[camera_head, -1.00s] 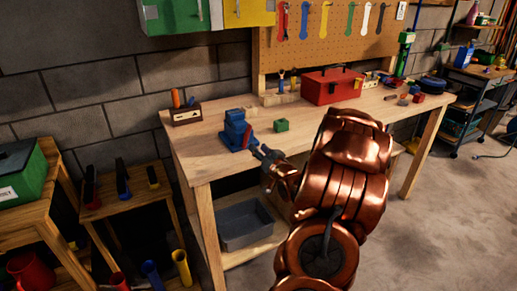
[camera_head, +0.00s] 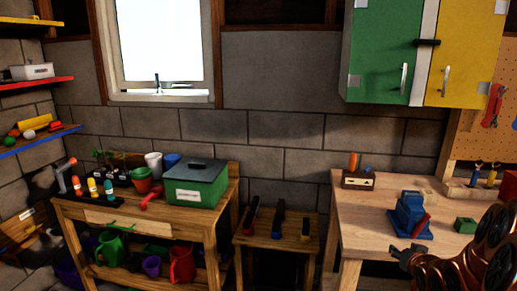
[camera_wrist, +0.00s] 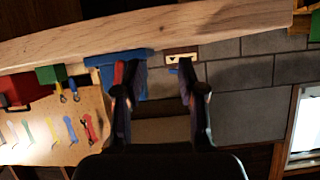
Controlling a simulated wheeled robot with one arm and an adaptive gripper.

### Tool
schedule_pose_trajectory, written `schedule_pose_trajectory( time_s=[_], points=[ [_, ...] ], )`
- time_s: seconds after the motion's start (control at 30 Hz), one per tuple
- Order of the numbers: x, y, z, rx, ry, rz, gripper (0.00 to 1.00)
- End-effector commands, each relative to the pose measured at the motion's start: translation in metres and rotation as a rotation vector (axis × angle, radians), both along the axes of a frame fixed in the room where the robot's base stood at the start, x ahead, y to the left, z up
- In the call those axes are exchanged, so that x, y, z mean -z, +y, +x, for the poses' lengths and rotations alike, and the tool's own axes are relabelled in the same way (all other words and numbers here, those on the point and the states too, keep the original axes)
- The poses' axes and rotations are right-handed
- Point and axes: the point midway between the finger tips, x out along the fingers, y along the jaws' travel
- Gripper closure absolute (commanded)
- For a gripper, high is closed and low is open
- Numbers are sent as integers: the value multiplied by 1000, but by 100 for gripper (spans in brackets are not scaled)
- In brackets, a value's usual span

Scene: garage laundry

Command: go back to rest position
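My gripper (camera_wrist: 158,80) shows in the wrist view with its two fingers spread apart and nothing between them. In the head view my gripper (camera_head: 404,255) is at the lower right, in front of the workbench (camera_head: 365,215). Its finger opening is too small to tell there. A blue vise (camera_head: 410,214) with a red part stands on the bench just behind the gripper in the head view. In the wrist view, the blue vise (camera_wrist: 104,64) is partly hidden behind the left finger.
A green box (camera_head: 196,185) sits on a potting table at left, with several pots and cans. A low wooden stand (camera_head: 275,222) is between that table and the workbench. A green block (camera_head: 465,225) lies on the bench. Green and yellow cabinets (camera_head: 388,50) hang above.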

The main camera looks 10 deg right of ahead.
Motion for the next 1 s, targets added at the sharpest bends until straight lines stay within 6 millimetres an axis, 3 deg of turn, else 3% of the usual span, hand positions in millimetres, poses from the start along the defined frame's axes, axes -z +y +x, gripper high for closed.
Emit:
schedule_pose_trajectory(
  time_s=[0.23, 0.47, 0.77, 1.0],
  points=[
    [-3, 63, -23, -35, 270, -16, 60],
    [-7, 125, -68, -69, 511, -3, 60],
    [-20, 212, -155, -151, 806, 48, 60],
    [-36, 279, -243, -260, 1039, 100, 60]
  ],
)
